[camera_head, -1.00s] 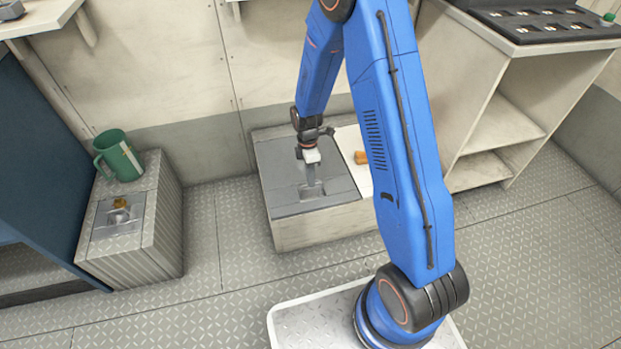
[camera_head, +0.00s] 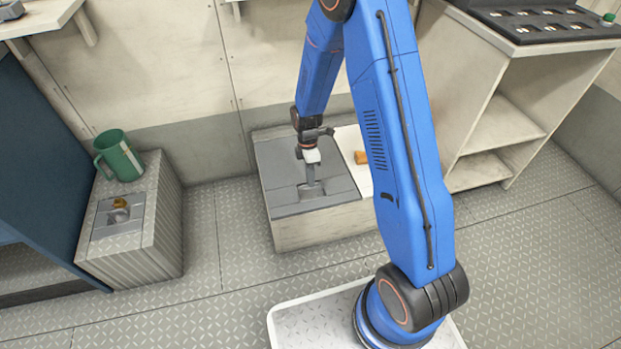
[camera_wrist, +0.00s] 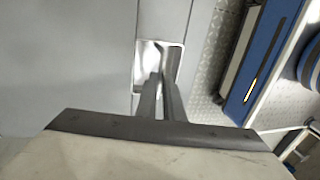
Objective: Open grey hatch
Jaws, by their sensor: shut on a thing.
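The grey hatch (camera_head: 283,183) is a flat panel on top of a low pale box (camera_head: 325,228) against the back wall. It lies level and looks closed. A recess (camera_wrist: 148,62) with a bright metal inside is near the hatch's front edge. My gripper (camera_head: 312,192) points down into that recess. In the wrist view my gripper's two fingers (camera_wrist: 161,82) are close together with their tips in the recess, shut on the hatch's handle. The handle is mostly hidden by the fingers.
A white surface with an orange-brown object (camera_head: 361,157) is right of the hatch. A ribbed box (camera_head: 135,225) with a green mug (camera_head: 118,156) stands at the left. Pale shelves (camera_head: 500,130) stand at the right. The tread-plate floor in front is clear.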

